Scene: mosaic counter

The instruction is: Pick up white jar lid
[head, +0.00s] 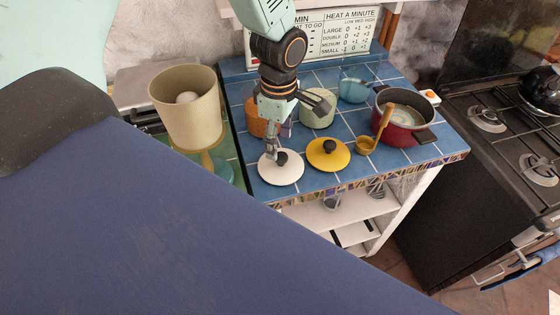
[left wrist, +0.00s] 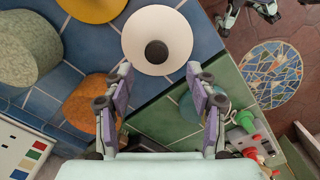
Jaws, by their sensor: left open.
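The white jar lid (head: 290,173), a round disc with a black knob, lies flat on the blue tiled counter near its front left corner. In the left wrist view the lid (left wrist: 178,30) is at the top centre, just beyond my fingertips. My left gripper (head: 295,132) comes down from above, open and empty, with its fingers spread. One finger overlaps the lid near the knob in the head view; I cannot tell whether it touches. In the left wrist view my left gripper (left wrist: 160,74) has the knob between and slightly ahead of its fingertips. My right gripper is not in view.
A yellow lid (head: 320,160) lies right of the white one. Behind stand an orange jar (head: 256,124), a pale green jar (head: 320,112), a blue pot (head: 352,90) and a red pot (head: 400,137) with a ladle (head: 363,145). A beige container (head: 187,115) stands left.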

